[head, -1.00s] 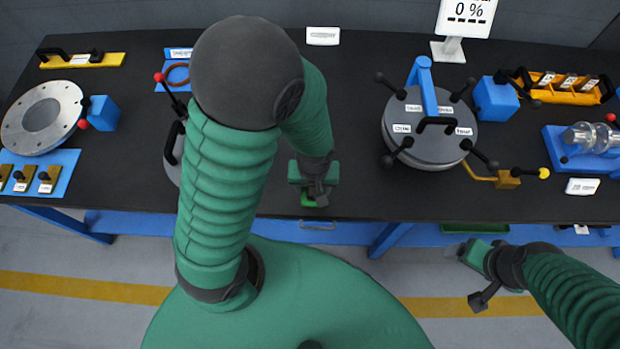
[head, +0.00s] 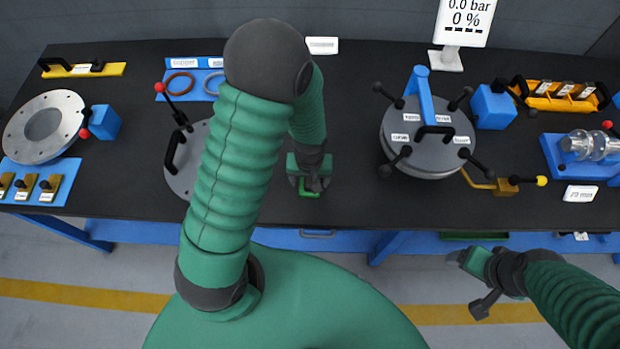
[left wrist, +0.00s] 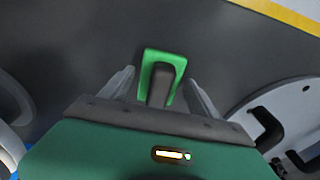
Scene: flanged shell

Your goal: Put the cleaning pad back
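The cleaning pad (head: 309,194) is a small green plate with a dark grey upright handle (left wrist: 161,86). It is at the front middle of the black table, under my left gripper. My left gripper (head: 313,185) points down over it. In the left wrist view, the pad lies beyond my left fingers (left wrist: 160,88), which stand apart on either side of the handle. Gaps show between handle and fingers. Whether the pad rests fully on the table is hard to tell. My right gripper (head: 478,280) is low at the right, off the table's front, its fingers apart and empty.
A grey flanged lid (head: 181,185) with a black handle lies left of my left gripper, partly behind my arm. A grey shell (head: 435,165) with a blue bar and black knobs stands right. A yellow wrench-like tool (head: 480,182) lies beside it. Table (head: 345,150) between is clear.

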